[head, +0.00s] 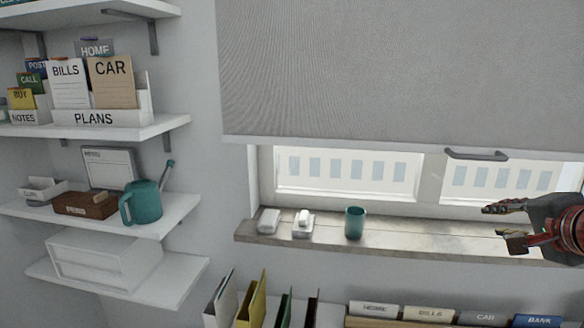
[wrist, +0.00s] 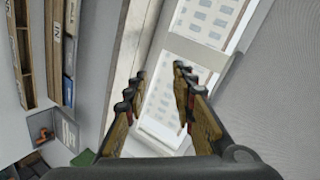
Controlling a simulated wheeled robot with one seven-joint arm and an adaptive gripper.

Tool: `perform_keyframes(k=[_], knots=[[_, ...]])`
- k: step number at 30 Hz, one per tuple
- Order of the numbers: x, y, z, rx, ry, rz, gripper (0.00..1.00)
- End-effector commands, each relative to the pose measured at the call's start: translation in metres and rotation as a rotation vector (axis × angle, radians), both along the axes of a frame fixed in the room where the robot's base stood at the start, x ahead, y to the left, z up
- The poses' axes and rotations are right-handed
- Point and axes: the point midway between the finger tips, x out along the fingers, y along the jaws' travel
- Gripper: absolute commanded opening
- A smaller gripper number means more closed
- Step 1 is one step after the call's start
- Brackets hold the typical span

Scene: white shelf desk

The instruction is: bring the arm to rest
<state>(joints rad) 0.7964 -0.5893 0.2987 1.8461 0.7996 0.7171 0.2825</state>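My gripper (head: 497,224) is at the right edge of the head view, in front of the window and close to the right part of the sill (head: 420,238). Its two fingers are apart with nothing between them. In the wrist view my gripper (wrist: 158,88) also shows open and empty, with the window and a building outside seen between the fingers. Whether a finger touches the sill I cannot tell.
A teal cup (head: 355,223) and two small white items, one a block (head: 269,220), stand on the sill's left half. A grey blind (head: 400,70) hangs above. Upright folders (head: 255,300) are below. Wall shelves (head: 150,205) at left hold a teal watering can (head: 143,204).

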Motion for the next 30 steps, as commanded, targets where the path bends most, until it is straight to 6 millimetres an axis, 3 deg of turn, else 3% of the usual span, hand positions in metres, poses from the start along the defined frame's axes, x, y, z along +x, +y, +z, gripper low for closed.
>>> perform_keyframes(k=[3,9,15,22,30], knots=[[-0.021,0.033,-0.064,-0.124,0.193,0.131,0.26],[-0.067,0.101,-0.158,-0.344,0.479,0.425,0.26],[-0.117,0.155,-0.223,-0.561,0.670,0.710,0.26],[-0.151,0.201,-0.259,-0.742,0.731,0.938,0.26],[-0.152,0.241,-0.254,-0.821,0.661,1.063,0.26]])
